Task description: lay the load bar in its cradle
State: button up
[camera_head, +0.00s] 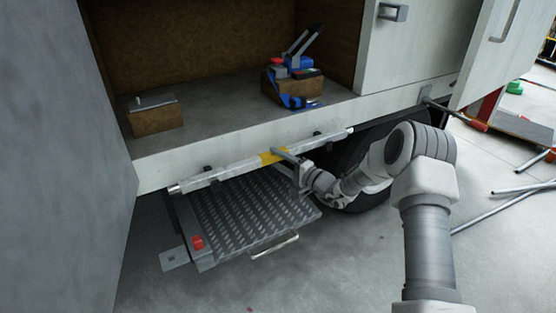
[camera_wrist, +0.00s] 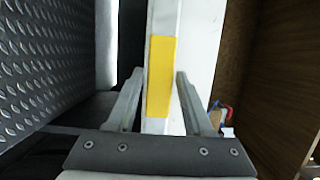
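The load bar (camera_head: 232,171) is a long pale metal bar with a yellow band (camera_head: 273,156) near its middle. It runs along the front of the truck's sill, its left end lower in the picture. Two small black holders, a left one (camera_head: 207,169) and a right one (camera_head: 317,133), show at the bar and look like the cradle. I cannot tell whether the bar rests in them. My gripper (camera_head: 281,154) is at the yellow band. In the wrist view its fingers (camera_wrist: 159,76) close in on both sides of the bar, beside the yellow band (camera_wrist: 161,78).
A ribbed metal step (camera_head: 245,213) lies below the bar. The cargo floor (camera_head: 215,108) above holds a wooden block (camera_head: 155,118) and a blue tool (camera_head: 292,68) on another block. A tyre (camera_head: 352,170) is behind my arm. Loose poles (camera_head: 505,206) lie at the right.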

jog(key=shift+o, duration=0.8)
jog(key=shift+r, duration=0.15)
jog(key=shift+d+r+p, duration=0.15)
jog(key=shift+p, duration=0.2)
jog(key=p+v, duration=0.2)
jog(key=v, duration=1)
jog(key=s+a+r+n+g+h, duration=0.1)
jog(key=s+a+r+n+g, duration=0.3)
jog(key=s+r, duration=0.4)
jog(key=s+a+r+n+g+h, duration=0.15)
jog(key=s+r+n+g, duration=0.4)
jog(key=s, duration=0.55)
jog(key=s+d+r+m+t+h, duration=0.1)
jog(key=s+d+r+t+h, duration=0.1)
jog(key=s+d+r+h, duration=0.2)
jog(key=s+d+r+t+h, duration=0.1)
jog(key=s+d+r+h, duration=0.3)
jog(key=s+d+h, duration=0.3)
jog(key=s+d, duration=0.4)
jog(key=s, duration=0.2)
jog(key=shift+d+m+t, duration=0.3)
jog(key=shift+m+t, duration=0.05)
